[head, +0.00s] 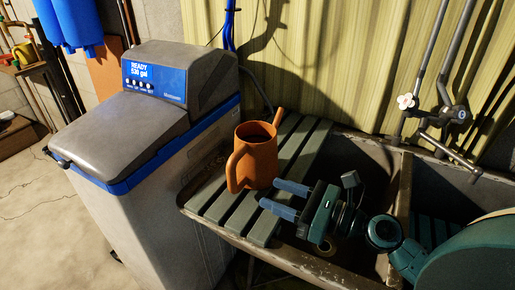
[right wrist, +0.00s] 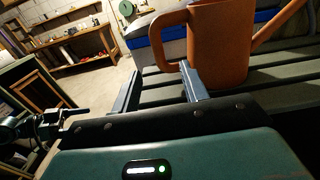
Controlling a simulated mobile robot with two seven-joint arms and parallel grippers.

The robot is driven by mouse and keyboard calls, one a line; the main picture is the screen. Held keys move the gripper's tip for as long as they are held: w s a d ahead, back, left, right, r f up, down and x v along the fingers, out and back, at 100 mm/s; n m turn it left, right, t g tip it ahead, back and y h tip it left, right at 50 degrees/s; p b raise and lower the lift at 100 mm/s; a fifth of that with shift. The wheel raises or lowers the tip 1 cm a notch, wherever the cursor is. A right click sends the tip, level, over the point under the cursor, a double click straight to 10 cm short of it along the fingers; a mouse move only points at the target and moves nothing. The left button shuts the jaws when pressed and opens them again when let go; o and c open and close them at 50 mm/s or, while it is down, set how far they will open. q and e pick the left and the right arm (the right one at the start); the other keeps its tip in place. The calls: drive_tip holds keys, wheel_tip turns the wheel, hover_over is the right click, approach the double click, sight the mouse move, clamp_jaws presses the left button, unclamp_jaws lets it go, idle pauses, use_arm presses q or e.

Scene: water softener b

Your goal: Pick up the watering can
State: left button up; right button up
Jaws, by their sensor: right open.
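The orange-brown watering can (head: 254,157) stands upright on green slats over the left part of the sink. Its handle faces the lower left and its spout points up to the right. My right gripper (head: 278,194) is open, its two blue fingers pointing left, just in front of and to the right of the can. In the right wrist view the can (right wrist: 216,45) is beyond the fingers, with its handle (right wrist: 165,38) at left. The handle appears above the gap between the fingers (right wrist: 160,88), and nothing is between them. My left gripper is not in view.
A water softener (head: 150,120) with a grey lid stands left of the sink. The slatted rack (head: 292,160) bears the can. A tap (head: 450,115) rises at the back right of the sink. A workbench (right wrist: 75,45) is far off in the wrist view.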

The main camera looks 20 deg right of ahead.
drive_tip(key=p+x, duration=0.1)
drive_tip(key=x, duration=0.2)
drive_tip(key=p+x, duration=0.1)
drive_tip(key=x, duration=0.3)
drive_tip(key=shift+a+r+p, duration=0.2)
drive_tip(key=shift+p, duration=0.2)
drive_tip(key=p+x, duration=0.1)
drive_tip(key=x, duration=0.3)
drive_tip(key=shift+w+a, duration=0.3)
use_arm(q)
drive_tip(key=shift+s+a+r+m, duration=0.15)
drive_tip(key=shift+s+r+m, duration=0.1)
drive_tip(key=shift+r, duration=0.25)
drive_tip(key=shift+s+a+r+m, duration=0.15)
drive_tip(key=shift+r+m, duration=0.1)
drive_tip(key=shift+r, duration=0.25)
use_arm(e)
drive_tip(key=shift+w+a, duration=0.25)
drive_tip(key=shift+w, duration=0.05)
clamp_jaws()
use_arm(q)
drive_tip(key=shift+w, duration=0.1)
